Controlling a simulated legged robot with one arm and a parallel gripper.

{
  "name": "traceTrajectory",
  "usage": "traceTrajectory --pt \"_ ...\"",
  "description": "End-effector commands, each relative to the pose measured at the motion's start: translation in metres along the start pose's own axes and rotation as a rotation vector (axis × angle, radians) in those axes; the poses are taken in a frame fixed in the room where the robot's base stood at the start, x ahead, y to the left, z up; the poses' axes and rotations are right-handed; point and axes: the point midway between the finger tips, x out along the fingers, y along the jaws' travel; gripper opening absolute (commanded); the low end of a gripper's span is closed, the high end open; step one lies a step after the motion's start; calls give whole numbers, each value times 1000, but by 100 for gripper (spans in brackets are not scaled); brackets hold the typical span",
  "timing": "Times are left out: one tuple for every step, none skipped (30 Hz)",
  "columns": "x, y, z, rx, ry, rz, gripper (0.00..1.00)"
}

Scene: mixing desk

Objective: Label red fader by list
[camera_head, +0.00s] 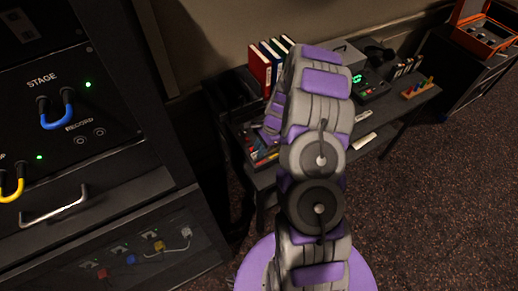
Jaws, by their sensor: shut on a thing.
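My arm rises through the middle of the view and bends over the dark desk (392,122). Its far end comes down on the left side, and my gripper is not visible, hidden behind or beyond the arm links. A panel with small coloured parts, some red, partly shows on the desk just left of the arm (262,154). I cannot make out a single red fader or any label on it. A pale strip (362,141) lies near the desk's front edge, right of the arm. No readable list shows.
Red and dark binders (260,66) stand at the desk's back. A tall black equipment rack (75,130) fills the left. An open orange case (480,32) sits far right. Carpet at right is clear.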

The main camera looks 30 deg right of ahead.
Motion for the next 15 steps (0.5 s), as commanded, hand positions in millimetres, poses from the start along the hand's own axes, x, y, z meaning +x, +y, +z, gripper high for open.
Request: traceTrajectory --pt "0 0 0 0 0 0 0" --pt "1 0 0 0 0 0 0" --pt "1 0 0 0 0 0 0" --pt "1 0 0 0 0 0 0" --pt "1 0 0 0 0 0 0" --pt "1 0 0 0 0 0 25" --pt "1 0 0 0 0 0 28" --pt "1 0 0 0 0 0 30" --pt "1 0 0 0 1 0 34" --pt "2 0 0 0 1 0 37" --pt "2 0 0 0 1 0 40" --pt "2 0 1 0 2 0 44" --pt "2 0 1 0 2 0 47" --pt "2 0 1 0 2 0 50" --pt "2 0 1 0 2 0 51"
